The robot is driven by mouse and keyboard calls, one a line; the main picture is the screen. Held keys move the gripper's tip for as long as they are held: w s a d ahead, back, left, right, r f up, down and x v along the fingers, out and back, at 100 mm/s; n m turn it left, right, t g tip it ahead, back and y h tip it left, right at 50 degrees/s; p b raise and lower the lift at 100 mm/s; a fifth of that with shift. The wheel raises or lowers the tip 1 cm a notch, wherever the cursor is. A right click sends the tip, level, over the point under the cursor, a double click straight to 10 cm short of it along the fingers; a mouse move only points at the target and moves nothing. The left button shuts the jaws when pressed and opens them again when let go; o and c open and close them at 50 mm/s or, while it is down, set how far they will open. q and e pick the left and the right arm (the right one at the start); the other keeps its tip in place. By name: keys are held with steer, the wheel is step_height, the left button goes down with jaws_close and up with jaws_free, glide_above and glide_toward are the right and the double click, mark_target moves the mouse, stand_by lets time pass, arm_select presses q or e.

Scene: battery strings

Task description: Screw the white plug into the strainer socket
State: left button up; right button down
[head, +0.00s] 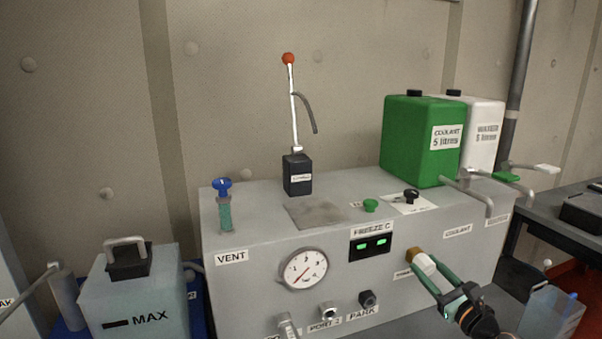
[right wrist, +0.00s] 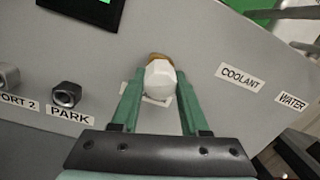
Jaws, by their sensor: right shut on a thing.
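The white plug (head: 425,264) is at the front panel of the grey cabinet, up against a brass socket (head: 412,255). In the right wrist view the plug (right wrist: 161,79) is a faceted white head, and a brass rim (right wrist: 157,57) shows just behind it. My right gripper (head: 433,271) is shut on the plug, one green finger on each side, and points at the panel. The plug hides most of the socket, so I cannot tell how deep it sits. The label under the socket is mostly covered. My left gripper is not in view.
The grey cabinet (head: 240,285) carries a gauge (head: 303,270), a FREEZE display (head: 370,245), and PORT 2 and PARK fittings (head: 368,298) left of the plug. Pipe spouts (head: 480,197) jut out at upper right. A green coolant can (head: 410,140) stands on top.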

steer(key=shift+m, duration=1.2)
steer(key=shift+r, duration=0.1)
steer(key=m+h, duration=0.1)
steer(key=m, duration=0.4)
steer(key=shift+a, duration=0.1)
steer(key=shift+r+m, duration=0.1)
steer(key=shift+m, duration=0.5)
steer(key=shift+r+m, duration=0.1)
steer(key=shift+m, duration=0.8)
steer(key=m, duration=0.4)
